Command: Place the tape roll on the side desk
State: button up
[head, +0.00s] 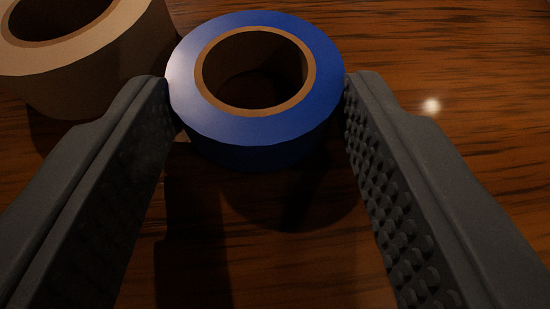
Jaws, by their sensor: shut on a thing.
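A blue tape roll (185,92) with a tan cardboard core lies flat, hole facing up, at the top middle of the head view. My gripper (257,88) has one dark textured finger on each side of it. The fingertips touch the roll's left and right sides, so the jaws are shut on it. A dark shadow lies below the roll on the wood; I cannot tell whether it rests on the surface or hangs just above it. No separate side desk can be made out.
A larger tan tape roll (100,75) stands at the upper left, close beside the blue roll and the left finger. The dark wooden surface (450,60) is bare on the right, with a small bright light reflection. The wood between the fingers is clear.

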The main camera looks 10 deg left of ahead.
jog(key=shift+f, duration=0.15)
jog(key=o, duration=0.9)
jog(key=shift+o, duration=0.2)
jog(key=p+v, duration=0.1)
jog(key=v, duration=1.1)
jog(key=shift+p, duration=0.3)
jog(key=shift+d, duration=0.1)
